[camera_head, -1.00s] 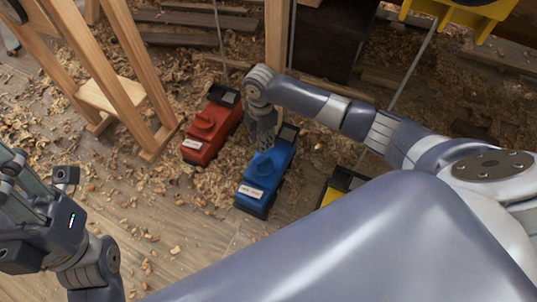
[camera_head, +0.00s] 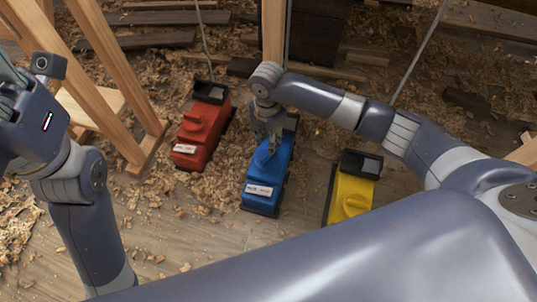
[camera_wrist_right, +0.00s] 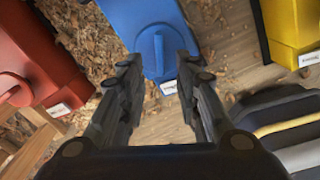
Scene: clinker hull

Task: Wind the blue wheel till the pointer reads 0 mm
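The blue unit (camera_head: 262,185) stands on the floor in the middle of the head view, with a white label on its near end. Its top carries the blue wheel (camera_wrist_right: 150,45), a round raised part with a ridge, seen in the right wrist view. My right gripper (camera_head: 267,143) is over the unit; it also shows in the wrist view (camera_wrist_right: 159,64), its fingers apart either side of the wheel's ridge. Whether they touch it I cannot tell. No pointer or scale is readable. My left gripper (camera_head: 12,85) is at the left edge, partly cut off.
A red unit (camera_head: 203,125) stands left of the blue one and a yellow unit (camera_head: 352,195) right of it. Wooden trestle legs (camera_head: 112,80) rise at the left. Shavings litter the floor, and planks lie at the back.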

